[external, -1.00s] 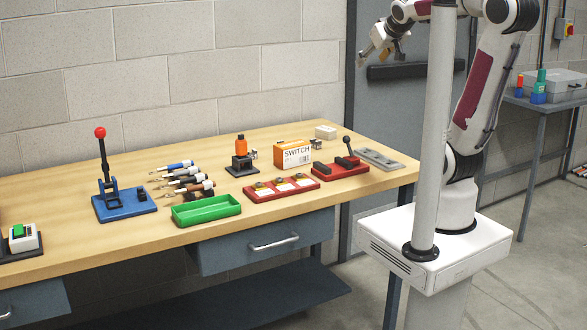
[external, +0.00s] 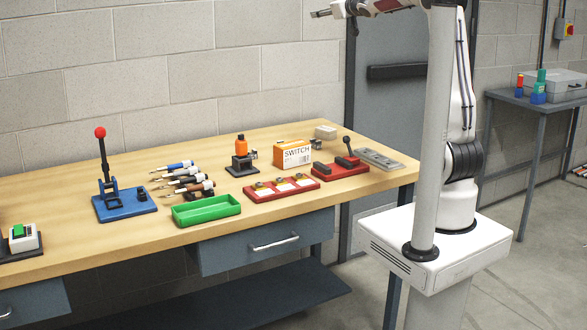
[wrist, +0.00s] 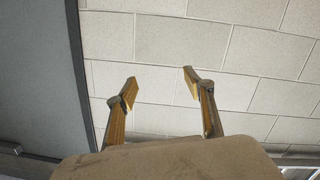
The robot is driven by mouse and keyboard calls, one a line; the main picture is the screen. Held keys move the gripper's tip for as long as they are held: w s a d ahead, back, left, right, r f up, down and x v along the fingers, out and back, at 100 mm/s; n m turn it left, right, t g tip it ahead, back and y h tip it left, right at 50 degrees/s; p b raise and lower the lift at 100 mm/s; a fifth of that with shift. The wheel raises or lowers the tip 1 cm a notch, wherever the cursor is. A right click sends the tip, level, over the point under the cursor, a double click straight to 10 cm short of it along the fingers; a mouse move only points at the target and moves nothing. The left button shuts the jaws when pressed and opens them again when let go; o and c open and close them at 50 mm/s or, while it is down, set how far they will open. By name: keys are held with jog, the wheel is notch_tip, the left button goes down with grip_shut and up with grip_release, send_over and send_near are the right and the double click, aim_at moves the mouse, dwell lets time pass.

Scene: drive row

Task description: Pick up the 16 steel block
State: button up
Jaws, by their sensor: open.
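My gripper (wrist: 158,78) is open and empty in the wrist view, with the block wall behind its fingers. In the external view it (external: 320,14) is high above the back of the workbench (external: 110,240), pointing left, clear of everything on the bench. No block with a readable 16 shows. Small metallic blocks stand beside the orange-topped bottle and beside the SWITCH box; any marks are too small to read. A grey tray (external: 380,159) lies at the bench's right end. A red fixture (external: 340,167) with dark parts and a black-knobbed lever is left of it.
The orange and white SWITCH box (external: 293,154), a red tray with round parts (external: 281,187), a green bin (external: 206,210), several screwdrivers (external: 184,181) and a blue lever press (external: 124,203) crowd the bench. A pole stands before my arm. The air above the bench is free.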

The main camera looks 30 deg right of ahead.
jog(key=w+a+f+n+y, duration=0.2)
jog(key=w+a+n+y, duration=0.25)
jog(key=w, duration=0.65)
jog(key=w+a+f+n+g+y, duration=0.1)
jog(key=w+a+f+n+y, duration=0.15)
jog(key=f, duration=0.25)
jog(key=w+a+f+n+g+y, duration=0.1)
jog(key=w+f+n+y, duration=0.1)
jog(key=f+y, duration=0.3)
jog(key=s+f+n+g, duration=0.1)
jog(key=s+f+g, duration=0.2)
jog(key=f, duration=0.8)
jog(key=s+f+n+g+y, duration=0.1)
jog(key=s+f+g, duration=0.3)
jog(key=f, duration=0.7)
jog(key=s+f+n+g, duration=0.2)
jog(key=f+g, duration=0.3)
jog(key=f, duration=0.6)
jog(key=shift+s+d+f, duration=0.1)
jog(key=shift+s+d, duration=0.3)
jog(key=shift+s, duration=0.3)
jog(key=shift+x, duration=1.35)
